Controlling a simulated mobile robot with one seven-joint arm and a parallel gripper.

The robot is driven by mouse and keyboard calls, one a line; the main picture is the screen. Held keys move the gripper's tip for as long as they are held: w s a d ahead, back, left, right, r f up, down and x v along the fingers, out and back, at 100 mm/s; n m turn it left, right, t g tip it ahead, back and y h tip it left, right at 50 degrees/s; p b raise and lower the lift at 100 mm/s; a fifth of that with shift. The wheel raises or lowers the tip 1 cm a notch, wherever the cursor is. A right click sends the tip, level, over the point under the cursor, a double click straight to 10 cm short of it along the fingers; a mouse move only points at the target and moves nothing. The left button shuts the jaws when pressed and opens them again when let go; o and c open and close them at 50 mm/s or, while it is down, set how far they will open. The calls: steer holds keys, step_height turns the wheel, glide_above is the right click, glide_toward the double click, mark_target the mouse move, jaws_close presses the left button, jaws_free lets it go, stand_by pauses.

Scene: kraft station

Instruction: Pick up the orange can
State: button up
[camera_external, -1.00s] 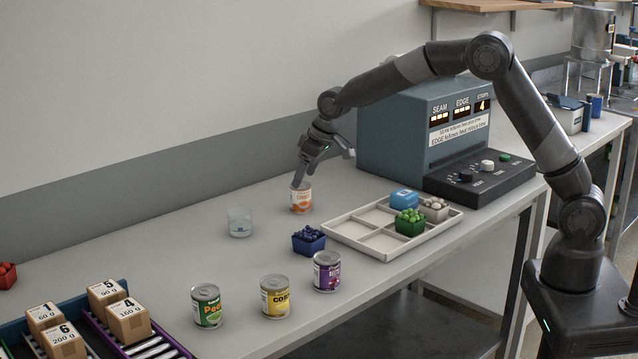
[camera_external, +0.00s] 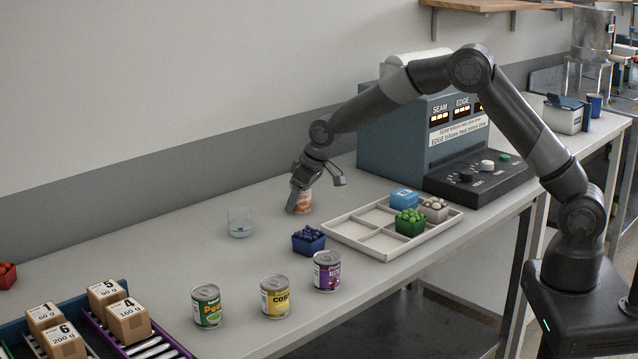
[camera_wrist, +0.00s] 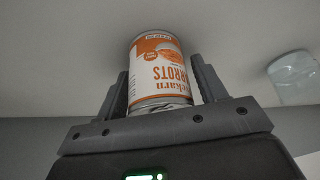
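The orange can (camera_external: 304,203) is a white and orange carrots can standing upright on the grey table, left of the tray. In the wrist view the can (camera_wrist: 161,70) sits between the two fingers of my gripper (camera_wrist: 163,92), one on each side. In the external view my gripper (camera_external: 312,193) is low at the can, and a finger hides part of it. The fingers are spread about as wide as the can. Slim gaps seem to show beside the can, and I see no firm grip.
A clear glass (camera_external: 239,222) stands just left of the can. A sectioned tray (camera_external: 350,232) with small boxes lies to the right. A blue berry box (camera_external: 308,240) and purple (camera_external: 327,271), yellow (camera_external: 275,296) and green (camera_external: 207,306) cans stand nearer the front. A machine (camera_external: 400,140) stands behind.

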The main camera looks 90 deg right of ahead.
steer(key=c, duration=0.9)
steer(key=shift+o, duration=0.2)
steer(key=shift+r, duration=0.1)
